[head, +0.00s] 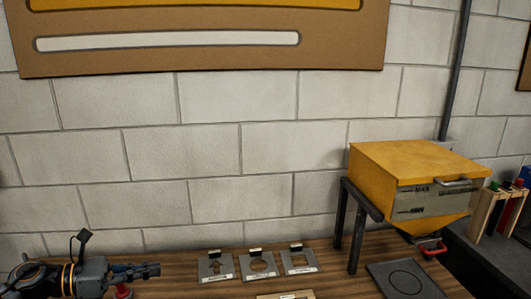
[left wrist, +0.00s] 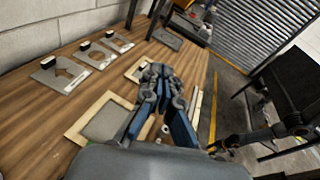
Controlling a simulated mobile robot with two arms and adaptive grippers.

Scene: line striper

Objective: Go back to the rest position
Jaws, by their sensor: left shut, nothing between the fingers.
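My left gripper (head: 150,270) is at the lower left of the head view, above the wooden table and pointing right. In the left wrist view its fingers (left wrist: 163,100) are closed together with nothing between them. A dark arm, which seems to be my right one, shows at the right of the left wrist view. Its gripper end (left wrist: 218,147) is too small and dark to read. The right gripper does not show in the head view.
Three stencil plates (head: 257,264) lie along the table's back. A yellow hopper (head: 415,165) stands on dark legs at the right, with a dark plate (head: 403,279) below. A framed grey panel (left wrist: 103,122) lies near my left gripper. Bare wood (left wrist: 60,105) surrounds it.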

